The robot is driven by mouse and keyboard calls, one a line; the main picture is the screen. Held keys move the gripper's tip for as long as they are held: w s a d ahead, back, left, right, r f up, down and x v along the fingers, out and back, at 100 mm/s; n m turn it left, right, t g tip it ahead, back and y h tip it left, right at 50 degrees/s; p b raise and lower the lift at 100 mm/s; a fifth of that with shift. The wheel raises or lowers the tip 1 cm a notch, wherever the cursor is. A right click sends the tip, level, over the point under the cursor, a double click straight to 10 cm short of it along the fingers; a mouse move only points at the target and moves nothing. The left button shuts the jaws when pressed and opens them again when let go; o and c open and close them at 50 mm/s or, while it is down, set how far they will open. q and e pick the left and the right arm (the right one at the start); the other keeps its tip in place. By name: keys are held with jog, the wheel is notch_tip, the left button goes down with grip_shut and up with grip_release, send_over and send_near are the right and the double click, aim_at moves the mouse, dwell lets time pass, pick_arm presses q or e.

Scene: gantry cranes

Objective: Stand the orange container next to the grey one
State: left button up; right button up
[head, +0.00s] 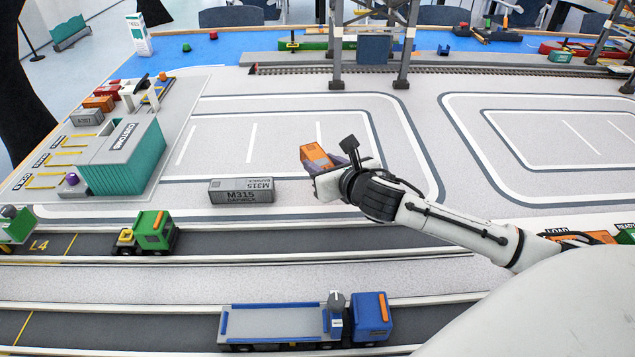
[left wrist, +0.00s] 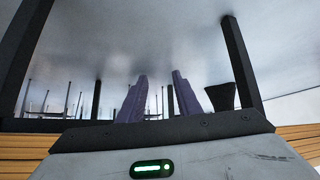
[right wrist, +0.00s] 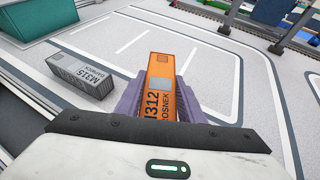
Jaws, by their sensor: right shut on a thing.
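The orange container (head: 315,153) is in my right gripper (head: 318,167), right of the grey container in the head view. In the right wrist view the orange container (right wrist: 162,72), marked M312, sits between the purple fingers (right wrist: 158,98). Its lower end is hidden behind the gripper body. The grey container (head: 241,190), marked M315, lies on the light yard surface; it also shows in the right wrist view (right wrist: 80,75), left of and apart from the orange one. My left gripper (left wrist: 160,95) has its fingers apart with nothing between them; it is outside the head view.
A teal customs building (head: 125,158) stands left of the grey container. A green truck (head: 148,232) and a blue flatbed truck (head: 300,320) are on the road in front. Gantry crane legs (head: 403,60) rise behind. The marked yard around the grey container is clear.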

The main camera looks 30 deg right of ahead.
notch_tip(320, 180, down, 6)
jog(key=shift+r+b, duration=0.2)
jog(key=shift+b, duration=0.3)
jog(key=o, duration=1.1)
jog(key=shift+o, duration=0.2)
jog(key=p+v, duration=0.1)
jog(key=v, duration=1.1)
